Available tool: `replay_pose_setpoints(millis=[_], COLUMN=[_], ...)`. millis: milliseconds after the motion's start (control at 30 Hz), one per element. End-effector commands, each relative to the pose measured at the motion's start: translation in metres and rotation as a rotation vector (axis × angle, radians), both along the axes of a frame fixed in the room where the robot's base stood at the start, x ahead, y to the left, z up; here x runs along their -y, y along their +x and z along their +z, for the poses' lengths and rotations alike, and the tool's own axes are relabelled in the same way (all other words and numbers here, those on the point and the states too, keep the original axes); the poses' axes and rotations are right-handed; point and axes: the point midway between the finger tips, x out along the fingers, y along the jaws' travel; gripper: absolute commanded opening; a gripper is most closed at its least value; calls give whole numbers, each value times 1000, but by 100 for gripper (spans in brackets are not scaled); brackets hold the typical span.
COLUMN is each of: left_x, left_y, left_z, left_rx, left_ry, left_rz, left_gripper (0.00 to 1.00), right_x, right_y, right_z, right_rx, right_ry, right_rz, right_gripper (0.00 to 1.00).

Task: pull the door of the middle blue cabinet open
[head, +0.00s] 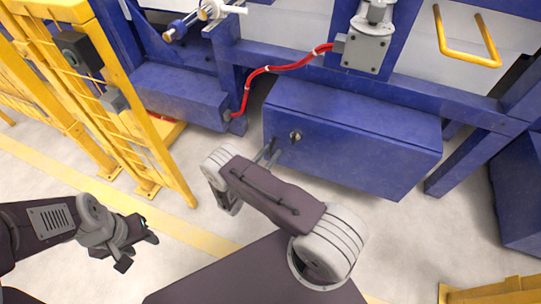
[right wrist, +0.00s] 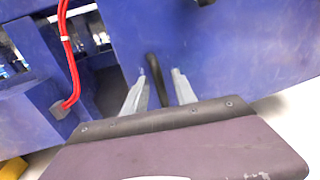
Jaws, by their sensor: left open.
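The middle blue cabinet (head: 365,155) stands low behind my right arm in the head view, with a round dark lock (head: 296,136) on its front. Its door looks shut. In the right wrist view a dark curved handle (right wrist: 154,72) stands out from the blue door (right wrist: 235,55). My right gripper (head: 270,152) is at the left part of the cabinet front. In the right wrist view its fingers (right wrist: 159,90) are apart, one each side of the handle, with gaps showing. My left gripper (head: 138,252) is open and empty, over the floor at the lower left.
Another blue cabinet (head: 175,92) is to the left, with a red hose (head: 268,69) running from it. A yellow fence (head: 125,130) stands at the left. Blue frame beams and a yellow handle (head: 466,55) are above. Pale floor lies in front of the cabinet.

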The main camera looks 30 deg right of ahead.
Motion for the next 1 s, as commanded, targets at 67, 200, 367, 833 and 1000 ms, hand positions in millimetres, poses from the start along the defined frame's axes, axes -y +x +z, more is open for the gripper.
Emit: replay_pose_setpoints(millis=[67, 200, 367, 833, 1000], left_x=[0, 0, 0, 0, 0], left_y=[0, 0, 0, 0, 0], left_z=[-1, -1, -1, -1, -1], left_rx=[0, 0, 0, 0, 0], left_ry=[0, 0, 0, 0, 0], left_rz=[0, 0, 0, 0, 0], left_gripper=[46, 46, 46, 46, 46], right_x=[2, 2, 2, 2, 2], right_y=[1, 1, 1, 1, 1], right_z=[0, 1, 1, 0, 0], right_rx=[1, 0, 0, 0, 0], right_ry=[0, 0, 0, 0, 0], right_rz=[-2, -1, -1, -1, -1], right_gripper=[33, 33, 2, 0, 0])
